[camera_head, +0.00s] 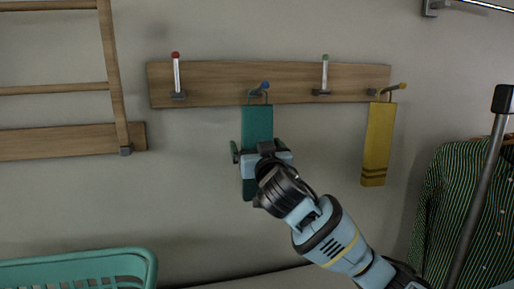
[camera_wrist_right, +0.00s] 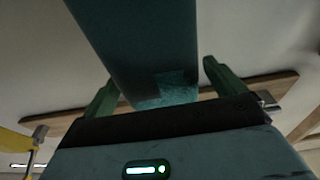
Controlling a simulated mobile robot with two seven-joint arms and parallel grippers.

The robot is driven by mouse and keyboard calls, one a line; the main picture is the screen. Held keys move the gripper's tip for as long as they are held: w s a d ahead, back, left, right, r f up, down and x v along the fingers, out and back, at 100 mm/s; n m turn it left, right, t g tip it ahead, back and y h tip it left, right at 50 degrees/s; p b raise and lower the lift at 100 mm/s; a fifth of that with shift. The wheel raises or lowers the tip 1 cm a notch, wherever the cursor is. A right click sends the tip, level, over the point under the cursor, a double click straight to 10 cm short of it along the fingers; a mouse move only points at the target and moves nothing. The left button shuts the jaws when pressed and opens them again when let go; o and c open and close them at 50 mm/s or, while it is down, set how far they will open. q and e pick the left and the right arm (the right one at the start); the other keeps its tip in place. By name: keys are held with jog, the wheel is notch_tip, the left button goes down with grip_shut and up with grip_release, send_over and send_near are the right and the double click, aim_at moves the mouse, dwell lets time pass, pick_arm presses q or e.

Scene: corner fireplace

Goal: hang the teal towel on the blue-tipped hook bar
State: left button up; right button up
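The teal towel (camera_head: 257,123) hangs straight down below the blue-tipped hook (camera_head: 265,87) on the wooden hook bar (camera_head: 215,83). Its small loop appears to be around this hook, though the contact is too small to tell surely. My right gripper (camera_head: 262,150) is in front of the towel at about its middle. In the right wrist view, the open fingers (camera_wrist_right: 160,88) stand on either side of the towel (camera_wrist_right: 145,45), with a gap at each edge. The gripper hides part of the towel's lower half in the head view. My left gripper is not in view.
A yellow towel (camera_head: 378,145) hangs on the yellow-tipped hook at right. Red-tipped (camera_head: 176,75) and green-tipped (camera_head: 325,75) hooks are empty. A teal basket (camera_head: 75,265) is at lower left, a striped shirt (camera_head: 460,200) at right, a wooden rack (camera_head: 115,75) at upper left.

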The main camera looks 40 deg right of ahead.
jog(key=v, duration=0.7)
jog(key=shift+s+a+b, duration=0.2)
jog(key=shift+s+b, duration=0.2)
jog(key=shift+f, duration=0.1)
jog(key=shift+f, duration=0.1)
